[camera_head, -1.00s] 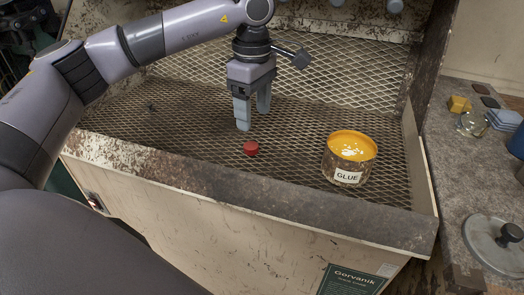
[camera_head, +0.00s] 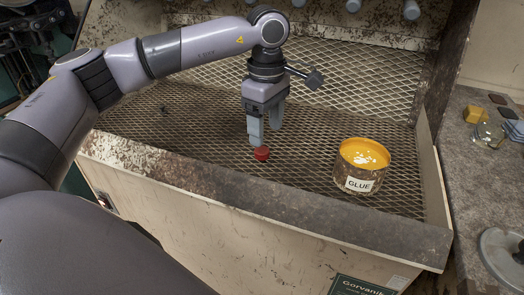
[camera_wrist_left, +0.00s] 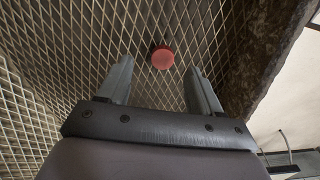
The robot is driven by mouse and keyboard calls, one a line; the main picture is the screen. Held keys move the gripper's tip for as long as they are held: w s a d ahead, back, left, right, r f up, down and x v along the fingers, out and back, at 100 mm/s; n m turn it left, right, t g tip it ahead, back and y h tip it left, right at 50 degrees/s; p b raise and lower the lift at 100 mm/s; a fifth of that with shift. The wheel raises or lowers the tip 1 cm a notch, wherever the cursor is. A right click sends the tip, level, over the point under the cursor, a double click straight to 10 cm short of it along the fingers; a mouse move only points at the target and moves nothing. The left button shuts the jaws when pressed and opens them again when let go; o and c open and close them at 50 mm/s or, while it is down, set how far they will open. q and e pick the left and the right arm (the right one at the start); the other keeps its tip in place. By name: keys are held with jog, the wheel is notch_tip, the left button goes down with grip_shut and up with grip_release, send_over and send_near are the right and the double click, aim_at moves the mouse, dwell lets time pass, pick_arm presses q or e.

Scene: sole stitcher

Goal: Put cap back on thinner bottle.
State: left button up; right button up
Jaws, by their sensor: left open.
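A small red cap (camera_head: 261,154) sits on the metal mesh floor of the booth. It also shows in the left wrist view (camera_wrist_left: 162,58), beyond the fingertips and roughly between them. My left gripper (camera_head: 265,140) points down just above and behind the cap. Its two fingers (camera_wrist_left: 160,72) are apart with nothing between them; I cannot tell whether a fingertip touches the cap. No thinner bottle is recognisable in these views. My right gripper is not in view.
An open glue tin (camera_head: 356,184) with a yellow inside stands on the mesh to the right. A worn metal front ledge (camera_head: 250,200) borders the booth. A grey side counter (camera_head: 478,185) holds a round lid (camera_head: 503,258), a yellow block (camera_head: 476,114) and a glass jar (camera_head: 489,134).

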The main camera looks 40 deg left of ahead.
aim_at(263, 151)
pick_arm(q)
jog(key=f, duration=0.4)
jog(key=shift+s+a, duration=0.25)
jog(key=shift+s, duration=0.05)
jog(key=shift+f, duration=0.55)
jog(key=c, duration=1.1)
